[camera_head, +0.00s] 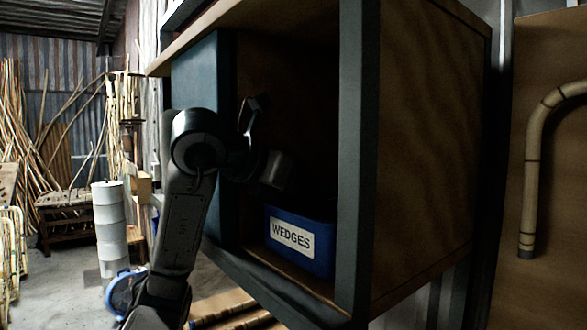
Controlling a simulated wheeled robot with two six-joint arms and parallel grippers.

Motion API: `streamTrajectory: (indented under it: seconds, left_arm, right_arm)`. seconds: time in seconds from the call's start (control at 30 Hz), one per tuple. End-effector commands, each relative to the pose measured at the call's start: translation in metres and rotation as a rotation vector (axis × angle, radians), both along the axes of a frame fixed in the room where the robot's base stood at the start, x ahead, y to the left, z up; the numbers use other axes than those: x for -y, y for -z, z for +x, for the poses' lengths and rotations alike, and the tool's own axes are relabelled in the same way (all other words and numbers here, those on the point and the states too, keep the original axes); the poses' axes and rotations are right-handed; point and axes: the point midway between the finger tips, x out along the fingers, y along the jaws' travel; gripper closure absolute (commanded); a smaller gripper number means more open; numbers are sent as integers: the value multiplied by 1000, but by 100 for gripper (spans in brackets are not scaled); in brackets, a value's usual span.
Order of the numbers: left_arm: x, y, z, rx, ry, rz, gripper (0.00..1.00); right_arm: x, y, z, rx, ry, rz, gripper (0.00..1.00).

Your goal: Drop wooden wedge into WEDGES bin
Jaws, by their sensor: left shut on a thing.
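The blue WEDGES bin (318,243), with a white label, stands on the floor of a wooden cabinet compartment. My left gripper (277,170) reaches into the dark compartment from the left. It is above the bin and apart from it. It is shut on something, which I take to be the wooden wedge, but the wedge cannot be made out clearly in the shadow. The inside of the bin is not visible. My right gripper is out of view.
The cabinet (430,150) has a dark front post (357,150) right of the opening and a dark blue panel (205,85) at its left. A bent rattan pole (532,180) is on a board at the right. White drums (110,225) and rattan poles stand far left.

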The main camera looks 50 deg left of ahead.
Motion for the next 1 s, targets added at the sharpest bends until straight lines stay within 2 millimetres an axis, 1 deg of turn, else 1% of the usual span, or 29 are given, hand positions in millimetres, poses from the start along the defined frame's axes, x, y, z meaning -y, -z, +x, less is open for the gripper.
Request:
streamTrajectory:
  seconds: [0.03,0.13,0.23,0.33,0.37,0.4,0.47,0.5,0.63,0.83,0.93,1.0]
  left_arm:
    - [2,2,1,0,1,1,95]
    - [4,4,1,1,1,-1,95]
    - [4,4,1,1,1,-1,95]
    - [4,4,1,1,1,-1,95]
    - [4,4,1,1,1,-1,72]
    - [4,4,1,1,1,-1,64]
    - [4,4,1,1,1,-1,52]
    - [4,4,1,1,1,-1,48]
    - [4,4,1,1,1,-1,48]
    - [3,3,-1,2,0,0,48]
    - [2,0,-9,4,-1,1,48]
    - [0,-3,-17,5,-1,1,48]
  right_arm:
    - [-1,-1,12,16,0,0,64]
    - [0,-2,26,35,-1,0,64]
    - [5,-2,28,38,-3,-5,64]
    - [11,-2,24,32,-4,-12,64]
    - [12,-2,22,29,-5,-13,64]
    - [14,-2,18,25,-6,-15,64]
    - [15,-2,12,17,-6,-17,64]
    - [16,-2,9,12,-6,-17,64]
    - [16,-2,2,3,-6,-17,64]
    - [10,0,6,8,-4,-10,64]
    - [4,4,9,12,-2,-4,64]
    - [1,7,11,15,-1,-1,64]
